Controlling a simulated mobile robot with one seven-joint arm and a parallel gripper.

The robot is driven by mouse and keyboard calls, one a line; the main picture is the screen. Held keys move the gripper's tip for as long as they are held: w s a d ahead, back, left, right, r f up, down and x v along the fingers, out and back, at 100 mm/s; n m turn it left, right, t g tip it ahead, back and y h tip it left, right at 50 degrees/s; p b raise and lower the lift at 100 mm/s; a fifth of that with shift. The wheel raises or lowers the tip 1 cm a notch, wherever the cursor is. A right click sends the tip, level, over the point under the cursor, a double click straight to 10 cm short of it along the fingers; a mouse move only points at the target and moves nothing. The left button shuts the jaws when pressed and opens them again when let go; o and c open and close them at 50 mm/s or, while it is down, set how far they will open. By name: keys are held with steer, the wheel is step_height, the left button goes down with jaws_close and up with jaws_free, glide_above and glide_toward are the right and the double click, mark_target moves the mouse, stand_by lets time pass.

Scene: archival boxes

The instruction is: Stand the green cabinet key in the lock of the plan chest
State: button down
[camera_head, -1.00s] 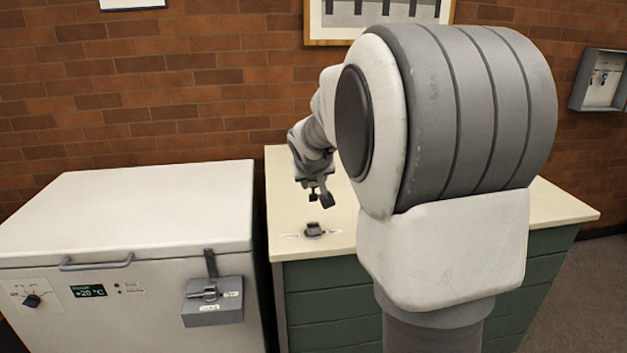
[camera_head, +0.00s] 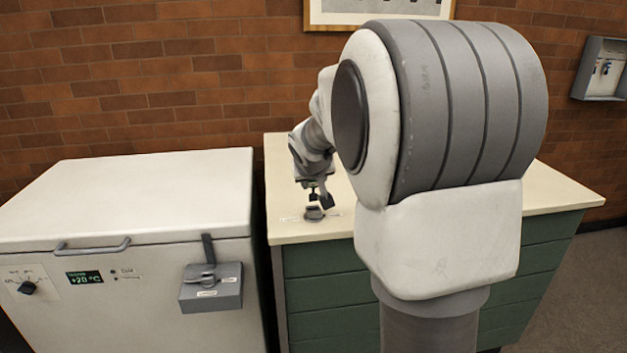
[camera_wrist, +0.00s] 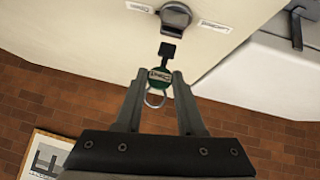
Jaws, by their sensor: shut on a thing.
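My gripper (camera_wrist: 160,82) is shut on the green cabinet key (camera_wrist: 159,75). The key has a round green head with a small label, a ring hanging from it and a dark bit (camera_wrist: 167,52) pointing away from the fingers. In the wrist view the bit is close to the grey lock (camera_wrist: 175,18), with a visible gap in the picture. In the head view my gripper (camera_head: 319,198) is just above and beside the lock (camera_head: 314,214), on the cream top of the green plan chest (camera_head: 300,236). The key is small there and partly hidden by the fingers.
A white chest freezer (camera_head: 130,205) stands left of the plan chest, with a grey lock box (camera_head: 211,288) on its front. Small labels (camera_wrist: 215,26) flank the lock. A brick wall (camera_head: 150,80) is behind, with a grey key cabinet (camera_head: 602,68) at right.

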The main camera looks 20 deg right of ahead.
mark_target(313, 196)
steer(key=shift+f+b, duration=1.6)
steer(key=shift+f, duration=0.25)
steer(key=shift+c, duration=2.2)
jaws_free()
steer(key=p+v, duration=0.3)
steer(key=v, duration=1.4)
steer(key=shift+s, duration=0.2)
steer(key=shift+r, duration=0.1)
